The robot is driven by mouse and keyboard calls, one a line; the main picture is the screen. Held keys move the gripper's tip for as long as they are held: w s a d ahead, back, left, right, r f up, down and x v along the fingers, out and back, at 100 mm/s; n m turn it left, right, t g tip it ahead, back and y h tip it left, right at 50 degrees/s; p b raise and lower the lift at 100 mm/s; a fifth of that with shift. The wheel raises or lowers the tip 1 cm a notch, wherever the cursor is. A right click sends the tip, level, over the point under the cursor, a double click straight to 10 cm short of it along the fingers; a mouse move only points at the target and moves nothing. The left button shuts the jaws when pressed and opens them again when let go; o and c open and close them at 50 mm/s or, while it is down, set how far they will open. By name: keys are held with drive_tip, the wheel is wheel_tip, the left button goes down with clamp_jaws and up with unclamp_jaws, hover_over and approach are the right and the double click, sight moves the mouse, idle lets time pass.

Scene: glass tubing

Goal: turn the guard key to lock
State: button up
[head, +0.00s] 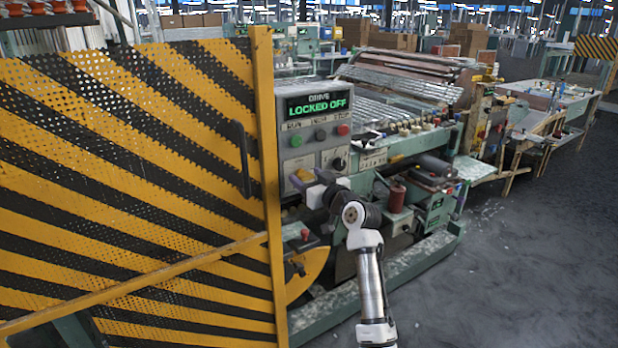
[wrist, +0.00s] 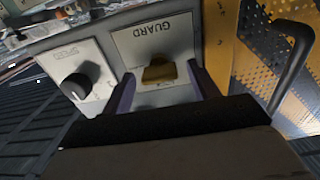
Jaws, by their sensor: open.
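The brass guard key (wrist: 158,73) sits in a pale plate marked GUARD (wrist: 150,38) in the wrist view, where the lettering appears upside down. My gripper (wrist: 161,70) is open, with one purple finger on each side of the key. I cannot tell whether either finger touches it. In the head view my gripper (head: 299,182) is at the lower left of the grey control panel (head: 318,147), and my wrist partly hides the key area. The panel's display (head: 320,105) reads DRIVE LOCKED OFF in green.
A black speed knob (wrist: 76,87) is beside the guard plate. A yellow-and-black perforated guard gate (head: 130,170) with a black handle (head: 243,158) stands close on the left. Green, black and red buttons (head: 320,135) are above. Open floor (head: 530,250) lies to the right.

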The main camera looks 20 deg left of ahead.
drive_tip(key=c, duration=1)
drive_tip(key=shift+f, duration=0.1)
drive_tip(key=shift+b, duration=0.5)
drive_tip(key=shift+s+a+f+n+b, duration=0.1)
drive_tip(key=shift+n+b, duration=4.4)
drive_tip(key=shift+b, duration=0.15)
drive_tip(key=shift+s+f+n+b, duration=0.1)
drive_tip(key=shift+n+b, duration=4.4)
drive_tip(key=shift+b, duration=0.15)
